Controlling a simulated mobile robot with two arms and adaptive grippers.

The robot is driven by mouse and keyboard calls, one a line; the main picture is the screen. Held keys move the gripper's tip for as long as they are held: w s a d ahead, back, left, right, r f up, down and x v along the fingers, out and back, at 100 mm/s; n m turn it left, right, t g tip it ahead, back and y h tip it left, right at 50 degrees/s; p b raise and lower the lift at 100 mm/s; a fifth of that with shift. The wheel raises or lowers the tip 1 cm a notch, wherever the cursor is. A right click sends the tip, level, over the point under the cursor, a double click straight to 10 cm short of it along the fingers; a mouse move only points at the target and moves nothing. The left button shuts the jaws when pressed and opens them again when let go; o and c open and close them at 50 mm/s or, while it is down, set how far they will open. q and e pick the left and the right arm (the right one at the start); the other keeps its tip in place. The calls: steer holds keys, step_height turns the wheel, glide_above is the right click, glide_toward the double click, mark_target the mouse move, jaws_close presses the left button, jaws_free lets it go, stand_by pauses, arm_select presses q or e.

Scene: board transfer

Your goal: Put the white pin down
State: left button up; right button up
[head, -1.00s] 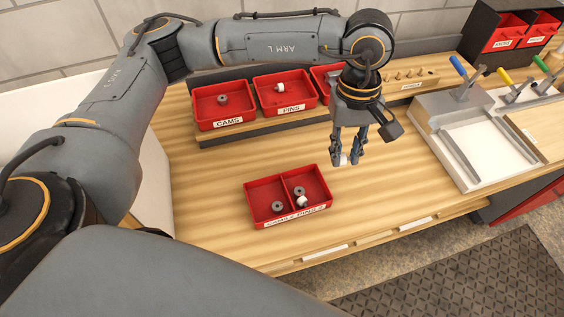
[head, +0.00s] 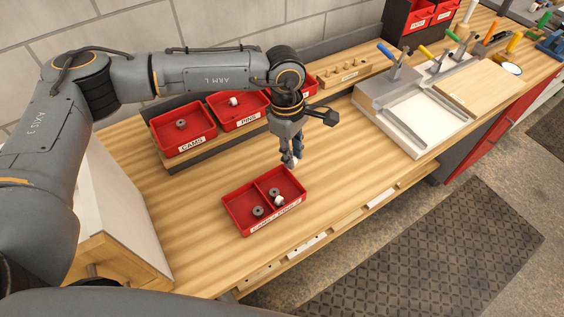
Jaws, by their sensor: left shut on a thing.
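My left gripper (head: 291,161) points down just beyond the far right corner of a small red two-compartment tray (head: 249,229). It is shut on a white pin (head: 293,163), which is small and mostly hidden between the fingertips. The gripper appears to be above the bench, but its exact height is hard to tell. The tray's left compartment holds a grey cam (head: 258,211). Its right compartment holds another white pin (head: 279,201) and a grey round part (head: 273,192). My right gripper is not in view.
Behind stand a red CAMS bin (head: 195,146) with a grey part, a red PINS bin (head: 248,121) with a white pin, and a third red bin partly hidden by my arm. A clamp fixture (head: 420,125) stands right. The wooden bench (head: 340,180) right of the tray is clear.

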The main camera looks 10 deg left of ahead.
arm_select(q)
steer(key=a+f, duration=0.1)
steer(key=f, duration=0.1)
steer(key=w+a+f+b, duration=0.1)
steer(key=f, duration=0.1)
steer(key=a+f+b, duration=0.1)
steer(key=f, duration=0.2)
steer(key=shift+w, duration=0.4)
steer(key=shift+d, duration=0.1)
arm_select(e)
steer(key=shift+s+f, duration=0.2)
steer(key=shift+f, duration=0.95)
arm_select(q)
steer(key=shift+s+f+b, duration=0.1)
steer(key=shift+f+b, duration=0.5)
steer(key=shift+b, duration=0.1)
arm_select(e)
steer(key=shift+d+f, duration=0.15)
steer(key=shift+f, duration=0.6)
arm_select(q)
steer(key=o, duration=0.7)
steer(key=shift+c, duration=0.2)
steer(key=shift+o, duration=0.4)
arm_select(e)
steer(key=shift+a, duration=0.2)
